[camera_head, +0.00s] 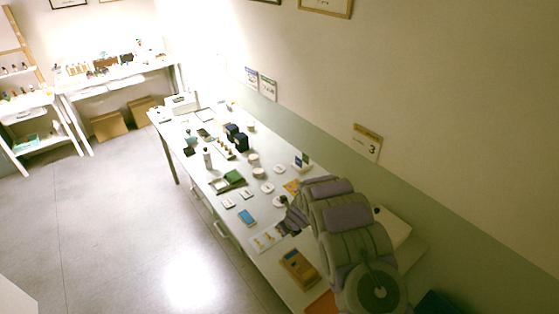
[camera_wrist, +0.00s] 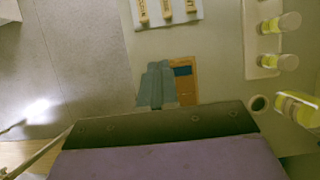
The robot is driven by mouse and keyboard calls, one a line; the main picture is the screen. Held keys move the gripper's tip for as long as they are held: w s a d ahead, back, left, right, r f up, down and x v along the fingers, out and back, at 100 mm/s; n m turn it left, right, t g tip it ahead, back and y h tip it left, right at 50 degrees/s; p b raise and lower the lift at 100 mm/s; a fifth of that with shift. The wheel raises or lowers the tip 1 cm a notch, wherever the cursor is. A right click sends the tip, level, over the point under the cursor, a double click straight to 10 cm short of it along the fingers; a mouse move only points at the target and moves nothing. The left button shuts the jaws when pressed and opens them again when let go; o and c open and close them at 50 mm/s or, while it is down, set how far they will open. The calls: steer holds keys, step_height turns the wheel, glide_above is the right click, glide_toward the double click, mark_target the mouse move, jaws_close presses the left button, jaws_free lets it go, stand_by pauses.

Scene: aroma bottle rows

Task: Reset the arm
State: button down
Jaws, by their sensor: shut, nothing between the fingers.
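My arm (camera_head: 345,225) reaches over the near right end of the long white table (camera_head: 240,212). My gripper (camera_head: 291,219) is at the arm's far end, over the table, small and dark in the head view. In the wrist view my gripper (camera_wrist: 155,84) shows as two blue-grey fingers close together, shut and empty. A tan block with a blue patch (camera_wrist: 184,82) appears beside the fingers in that view. I cannot tell how far above it they are. My arm hides part of the table's near right side.
The table holds a tan box (camera_head: 299,268), a blue card (camera_head: 247,217), a green-topped box (camera_head: 229,181), dark boxes and white dishes. Bottles with yellow-green labels (camera_wrist: 298,108) show in the wrist view. A wall runs along the right. The floor (camera_head: 130,215) at left is clear.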

steer(key=s+d+r+n+g+b, duration=0.1)
steer(key=s+d+r+n+b, duration=0.1)
steer(key=s+r+n+b, duration=0.65)
steer(key=s+d+r+n+g+b, duration=0.2)
steer(key=s+r+n+b, duration=0.3)
steer(key=s, duration=0.6)
steer(key=s+d+f+n+g+h+b, duration=0.1)
steer(key=s+n+b, duration=0.5)
steer(key=s, duration=1)
steer(key=s+d+f+n+g+h+b, duration=0.1)
steer(key=s+d+f+n+b, duration=0.2)
steer(key=s, duration=1.3)
steer(key=d+n+b, duration=0.2)
steer(key=n+b, duration=0.2)
steer(key=n, duration=0.2)
steer(key=shift+f+g+h, duration=0.3)
steer(key=shift+f+h, duration=0.1)
